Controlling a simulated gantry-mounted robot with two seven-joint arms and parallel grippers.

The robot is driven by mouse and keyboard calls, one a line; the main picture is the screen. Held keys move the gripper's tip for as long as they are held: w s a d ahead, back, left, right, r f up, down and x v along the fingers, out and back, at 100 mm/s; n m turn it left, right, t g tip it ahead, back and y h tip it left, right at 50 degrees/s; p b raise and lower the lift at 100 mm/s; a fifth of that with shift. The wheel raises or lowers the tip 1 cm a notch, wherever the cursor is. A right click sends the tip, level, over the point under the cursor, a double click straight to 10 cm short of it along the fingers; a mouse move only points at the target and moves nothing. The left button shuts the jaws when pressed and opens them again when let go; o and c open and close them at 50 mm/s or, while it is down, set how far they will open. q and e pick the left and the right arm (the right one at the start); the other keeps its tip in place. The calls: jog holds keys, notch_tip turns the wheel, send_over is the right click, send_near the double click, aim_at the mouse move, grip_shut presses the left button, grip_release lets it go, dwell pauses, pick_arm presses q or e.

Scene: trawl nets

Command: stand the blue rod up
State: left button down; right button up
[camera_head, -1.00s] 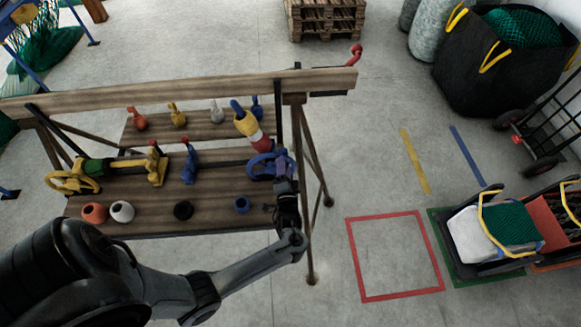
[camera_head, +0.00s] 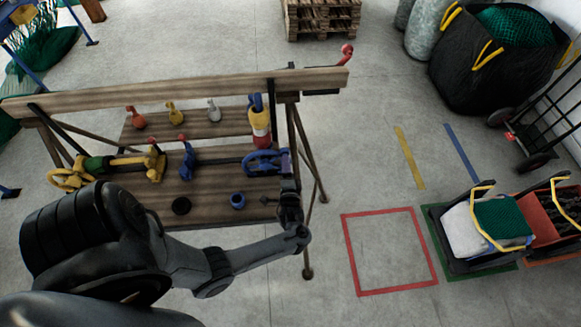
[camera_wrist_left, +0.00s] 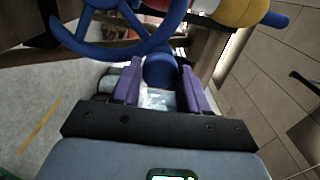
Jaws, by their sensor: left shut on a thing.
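The blue rod (camera_head: 256,101) shows at the top of a red, white and yellow striped body (camera_head: 260,122) at the bench's right end. It looks close to upright; another blue piece behind overlaps it. Just below is a blue handwheel (camera_head: 263,162), also across the top of the left wrist view (camera_wrist_left: 120,38). My left gripper (camera_head: 288,188) is beside the wheel, its purple fingers shut on a blue rounded part (camera_wrist_left: 161,70), seemingly the wheel's knob. In the left wrist view the striped body's yellow part (camera_wrist_left: 240,10) shows at top right. My right gripper is not in view.
The bench (camera_head: 215,205) carries a yellow handwheel (camera_head: 72,178), a yellow valve piece (camera_head: 155,160), a blue lever (camera_head: 187,160), and black (camera_head: 181,206) and blue (camera_head: 238,199) rings. Small coloured pieces stand on the back shelf.

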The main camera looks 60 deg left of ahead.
pick_arm(q)
jog(key=shift+f, duration=0.2)
jog(key=c, duration=0.6)
grip_release()
jog(key=shift+r, duration=0.1)
jog(key=v, duration=1)
jog(key=shift+s+d, duration=0.15)
jog(key=shift+d, duration=0.15)
